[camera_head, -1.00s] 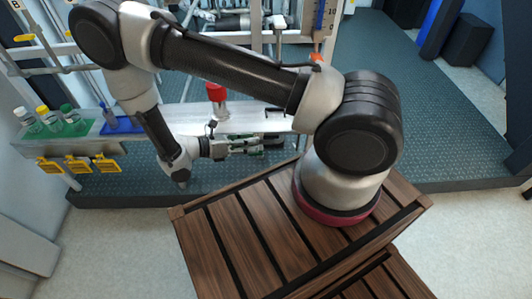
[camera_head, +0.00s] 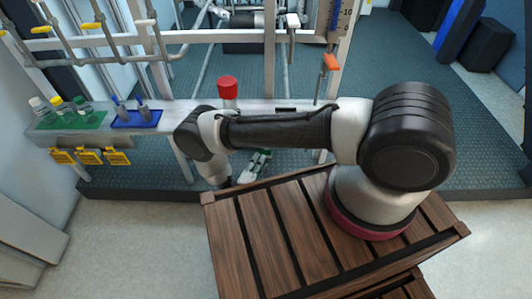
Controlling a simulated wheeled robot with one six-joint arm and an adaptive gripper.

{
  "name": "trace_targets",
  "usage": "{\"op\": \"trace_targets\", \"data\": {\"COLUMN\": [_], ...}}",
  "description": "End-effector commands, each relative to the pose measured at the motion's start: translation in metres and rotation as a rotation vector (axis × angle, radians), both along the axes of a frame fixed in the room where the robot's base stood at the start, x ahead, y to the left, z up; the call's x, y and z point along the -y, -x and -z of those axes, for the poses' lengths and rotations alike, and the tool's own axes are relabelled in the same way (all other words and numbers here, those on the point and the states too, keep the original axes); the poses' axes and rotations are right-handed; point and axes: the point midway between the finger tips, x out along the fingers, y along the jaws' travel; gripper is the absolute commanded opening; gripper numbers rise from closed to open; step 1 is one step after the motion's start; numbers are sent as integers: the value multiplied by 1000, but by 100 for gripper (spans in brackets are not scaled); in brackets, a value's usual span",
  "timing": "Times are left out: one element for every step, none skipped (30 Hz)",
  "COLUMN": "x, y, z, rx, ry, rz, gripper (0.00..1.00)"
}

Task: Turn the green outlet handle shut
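My gripper (camera_head: 257,163) is low in front of the bench, between the bench edge and the wooden slatted base. It is partly hidden by my arm. Green parts show at its fingers; I cannot tell whether they belong to the gripper or to something by it. The gap between the fingers is too small to judge. I cannot make out a green outlet handle with certainty in this view.
A red-capped part (camera_head: 228,88) stands on the bench (camera_head: 180,108). Yellow holders (camera_head: 90,157) hang below. Pipes with yellow handles stand at upper left.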

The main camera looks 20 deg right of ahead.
Motion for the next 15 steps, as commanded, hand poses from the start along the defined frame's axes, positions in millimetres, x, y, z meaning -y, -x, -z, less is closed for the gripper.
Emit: {"op": "trace_targets", "data": {"x": [7, 11, 15, 19, 22, 26, 29, 31, 34, 36, 37, 39, 40, 40, 41], "y": [-6, -10, -15, -19, -23, -27, -31, -34, -37, -39, -41, -43, -44, -45, -46], "z": [0, 0, 0, 0, 0, 0, 0, 0, 0, 0, 0, 0, 0, 0, 0], "rx": [1, 1, 1, 1, 1, 2, 1, 1, 1, 1, 1, 1, 1, 1, 1], "ry": [-1, -1, -2, -2, -2, -2, -3, -3, -3, -2, -2, -2, -2, -2, -2], "rz": [6, 8, 7, 7, 7, 6, 7, 6, 6, 6, 4, 4, 4, 4, 3], "gripper": [33, 33, 33, 33, 33, 33, 33, 33, 33, 33, 33, 33, 33, 33, 33]}}
